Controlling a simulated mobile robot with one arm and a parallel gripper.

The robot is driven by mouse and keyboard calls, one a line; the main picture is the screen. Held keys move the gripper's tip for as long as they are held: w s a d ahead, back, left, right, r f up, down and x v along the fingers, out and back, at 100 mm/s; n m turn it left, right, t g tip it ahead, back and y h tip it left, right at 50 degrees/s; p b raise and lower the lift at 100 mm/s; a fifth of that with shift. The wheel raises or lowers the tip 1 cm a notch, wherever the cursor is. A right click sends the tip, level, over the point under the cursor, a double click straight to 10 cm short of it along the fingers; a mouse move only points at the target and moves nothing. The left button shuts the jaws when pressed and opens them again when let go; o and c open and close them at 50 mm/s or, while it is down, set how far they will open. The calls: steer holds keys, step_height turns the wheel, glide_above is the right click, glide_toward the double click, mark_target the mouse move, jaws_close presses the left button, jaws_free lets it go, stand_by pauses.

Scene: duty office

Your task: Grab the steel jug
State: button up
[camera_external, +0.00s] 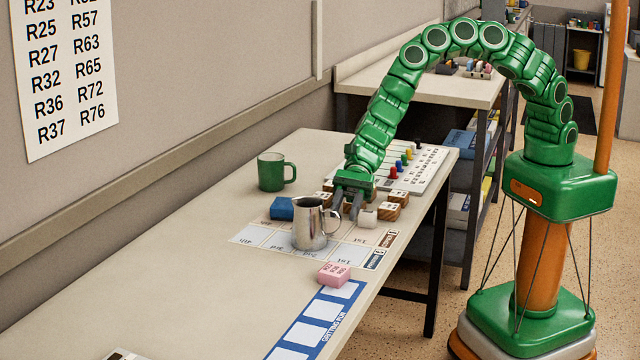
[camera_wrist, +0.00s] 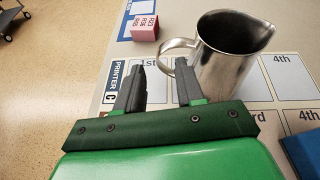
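The steel jug (camera_external: 308,226) stands upright on a printed mat (camera_external: 258,238) near the table's middle. In the wrist view the jug (camera_wrist: 228,58) is beyond my fingers, with its handle on the near left side. My gripper (camera_external: 347,210) is low over the table, just right of the jug in the external view. In the wrist view my gripper (camera_wrist: 161,66) has its two fingers apart. The jug's handle (camera_wrist: 163,47) is at the fingertips, and the right fingertip overlaps it. I cannot tell whether they touch.
A blue block (camera_external: 282,208) stands behind the jug. A green mug (camera_external: 271,172) is further back. A pink block (camera_external: 334,275) lies in front. A pegboard (camera_external: 428,162) is behind. The table's front left is mostly clear.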

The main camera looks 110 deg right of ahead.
mark_target(341, 221)
steer(key=shift+x, duration=2.2)
steer(key=shift+s, duration=0.1)
jaws_close()
